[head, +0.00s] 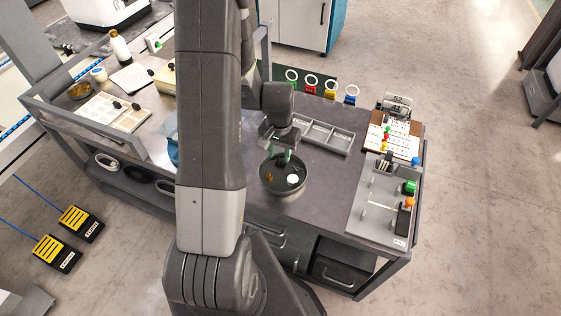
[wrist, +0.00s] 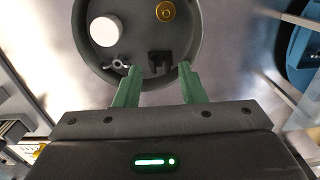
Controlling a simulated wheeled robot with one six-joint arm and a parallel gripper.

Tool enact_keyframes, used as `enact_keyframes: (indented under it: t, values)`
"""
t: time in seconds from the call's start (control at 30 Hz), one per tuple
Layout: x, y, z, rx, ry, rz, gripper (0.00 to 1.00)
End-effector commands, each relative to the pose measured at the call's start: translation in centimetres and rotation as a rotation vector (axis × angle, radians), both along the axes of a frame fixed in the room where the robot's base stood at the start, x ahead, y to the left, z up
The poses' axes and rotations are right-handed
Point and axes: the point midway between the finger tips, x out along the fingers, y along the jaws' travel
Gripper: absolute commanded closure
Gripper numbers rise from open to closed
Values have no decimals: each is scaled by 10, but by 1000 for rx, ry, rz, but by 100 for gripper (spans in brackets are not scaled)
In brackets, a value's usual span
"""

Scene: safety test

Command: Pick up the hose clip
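A round dark bowl (head: 284,192) stands on the bench, and it fills the top of the wrist view (wrist: 192,50). In it lie a small black clip-like part (wrist: 159,61), which looks like the hose clip, a silver wing-nut-shaped piece (wrist: 116,64), a white round cap (wrist: 105,31) and a brass ring (wrist: 165,11). My gripper (wrist: 158,68) is open, with its green fingertips apart over the near side of the bowl. The black part shows between and just beyond the fingertips. Nothing is visibly held. In the head view my gripper (head: 283,155) is over the bowl.
A grey divided tray (head: 325,137) lies behind the bowl. A grey fixture panel (head: 377,207) with colored knobs is to the right. A blue item (head: 173,150) stands to the left. The dark bench top (head: 325,190) right of the bowl is clear.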

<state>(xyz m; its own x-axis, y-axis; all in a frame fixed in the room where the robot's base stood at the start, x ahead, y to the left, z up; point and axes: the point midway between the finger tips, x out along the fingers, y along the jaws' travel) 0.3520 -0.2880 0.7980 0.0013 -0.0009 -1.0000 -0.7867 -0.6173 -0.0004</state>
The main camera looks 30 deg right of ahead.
Motion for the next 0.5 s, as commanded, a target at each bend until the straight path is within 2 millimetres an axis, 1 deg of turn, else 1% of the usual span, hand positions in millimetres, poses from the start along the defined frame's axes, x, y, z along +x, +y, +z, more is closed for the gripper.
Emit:
enact_keyframes:
  t: [0.03,0.2,0.33,0.5]
  values:
    - [-1,1,-7,3,5,0,64]
    - [-1,0,-27,3,4,0,64]
    - [-1,0,-36,2,3,0,64]
    - [0,0,-38,1,1,0,64]
